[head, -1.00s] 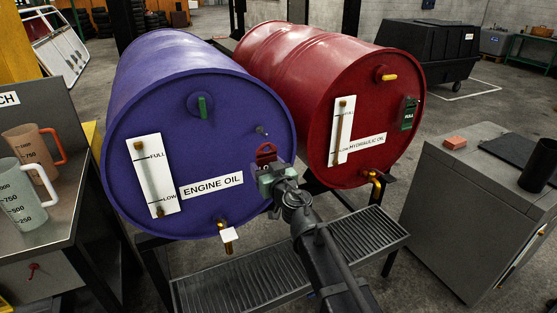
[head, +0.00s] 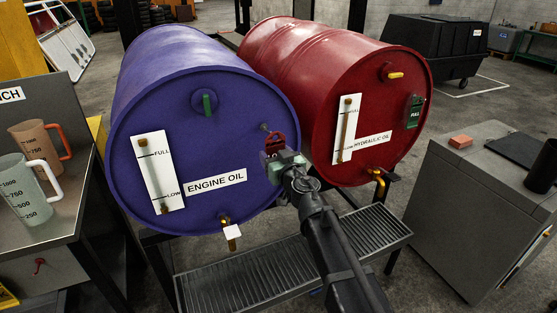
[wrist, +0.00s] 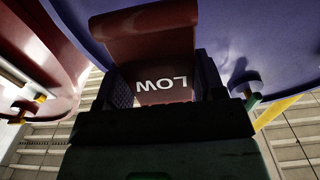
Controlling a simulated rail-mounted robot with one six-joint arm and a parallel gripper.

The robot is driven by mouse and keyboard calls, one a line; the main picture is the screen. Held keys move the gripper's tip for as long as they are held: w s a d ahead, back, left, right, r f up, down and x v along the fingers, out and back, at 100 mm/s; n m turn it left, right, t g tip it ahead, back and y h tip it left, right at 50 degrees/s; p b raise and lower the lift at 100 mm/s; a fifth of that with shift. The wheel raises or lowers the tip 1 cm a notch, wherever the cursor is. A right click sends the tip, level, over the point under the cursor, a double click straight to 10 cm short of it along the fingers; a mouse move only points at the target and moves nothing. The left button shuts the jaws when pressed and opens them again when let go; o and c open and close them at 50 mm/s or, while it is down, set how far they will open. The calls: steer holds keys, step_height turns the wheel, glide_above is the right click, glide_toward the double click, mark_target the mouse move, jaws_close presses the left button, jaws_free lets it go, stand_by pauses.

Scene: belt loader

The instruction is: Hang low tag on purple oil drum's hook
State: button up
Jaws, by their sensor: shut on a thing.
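The purple oil drum (head: 225,130) lies on its side with its round face toward me. Its hook (head: 264,127) is a small peg on the right part of the face, above the ENGINE OIL label. My gripper (head: 279,161) is shut on the red low tag (head: 276,140), just below and right of the hook. The tag's upper end stands up out of the jaws, close to the hook; I cannot tell whether they touch. In the wrist view, the tag (wrist: 160,85) sits between the fingers with LOW reading upside down.
A red hydraulic oil drum (head: 335,80) lies close on the right, with a green FULL tag (head: 413,112) on its face. A brass tap (head: 226,224) with a white tag hangs under the purple drum. A grated tray (head: 340,253) is below. A bench with jugs (head: 28,195) stands left.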

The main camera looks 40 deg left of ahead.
steer(key=shift+f+b+x, duration=0.2)
steer(key=shift+x, duration=0.8)
steer(key=shift+f+b+x, duration=0.15)
steer(key=shift+f+x, duration=0.05)
steer(key=shift+x, duration=0.75)
steer(key=shift+f+b+x, duration=0.15)
steer(key=shift+b+x, duration=0.05)
steer(key=shift+x, duration=0.8)
steer(key=shift+d, duration=0.1)
steer(key=o, duration=1)
steer(key=v, duration=1)
steer(key=shift+s+d, duration=0.25)
steer(key=shift+d, duration=0.05)
